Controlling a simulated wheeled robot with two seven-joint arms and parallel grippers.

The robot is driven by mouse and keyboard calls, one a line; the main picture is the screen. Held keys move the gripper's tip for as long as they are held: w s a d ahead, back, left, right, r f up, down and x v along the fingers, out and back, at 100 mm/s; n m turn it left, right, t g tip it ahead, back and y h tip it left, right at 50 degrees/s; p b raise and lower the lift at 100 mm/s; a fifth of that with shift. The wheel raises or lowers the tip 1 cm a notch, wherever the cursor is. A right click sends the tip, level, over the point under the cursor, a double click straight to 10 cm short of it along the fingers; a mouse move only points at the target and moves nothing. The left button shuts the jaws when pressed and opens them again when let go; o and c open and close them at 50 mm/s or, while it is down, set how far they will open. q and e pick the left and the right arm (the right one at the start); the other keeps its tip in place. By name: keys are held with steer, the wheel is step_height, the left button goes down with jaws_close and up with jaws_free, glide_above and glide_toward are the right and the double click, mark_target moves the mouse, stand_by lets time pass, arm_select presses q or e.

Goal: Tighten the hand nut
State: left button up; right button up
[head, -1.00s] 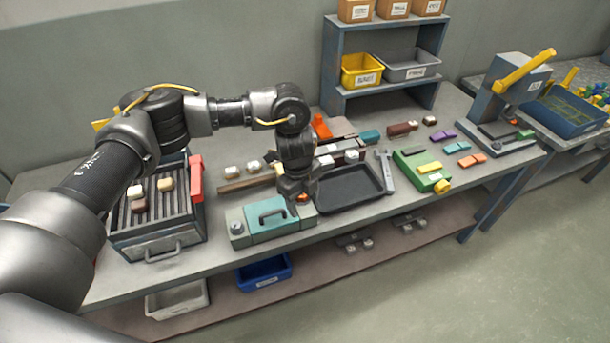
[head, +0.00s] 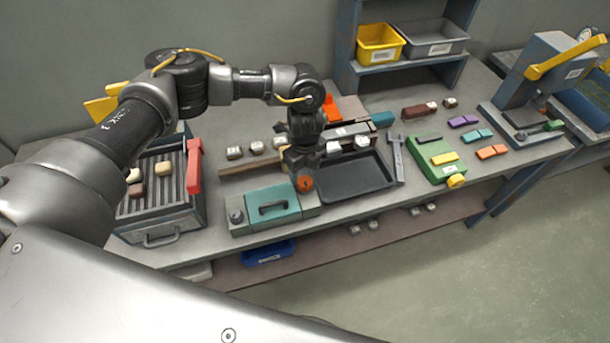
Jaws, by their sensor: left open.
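A round orange knob (head: 305,183), which looks like the hand nut, sits at the right end of a teal clamp-like fixture (head: 287,218) on the bench. The fixture has a dark handle on top and a grey knob (head: 237,215) at its left end. My left gripper (head: 300,168) points down just behind and above the orange knob. Its jaws are open, and nothing is seen between them. The fingertips are small and dark, so I cannot tell whether they touch the knob. My right gripper is not in view.
A black tray (head: 345,190) lies right of the fixture, with a wrench (head: 396,160) beside it. A grooved heater-like box (head: 160,222) with a red handle stands left. A green fixture (head: 430,150) with a yellow knob is further right. Small blocks lie behind the gripper.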

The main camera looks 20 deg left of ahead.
mark_target(305, 181)
arm_select(q)
steer(key=shift+f+p, duration=0.4)
steer(key=shift+f, duration=1.9)
steer(key=c, duration=1)
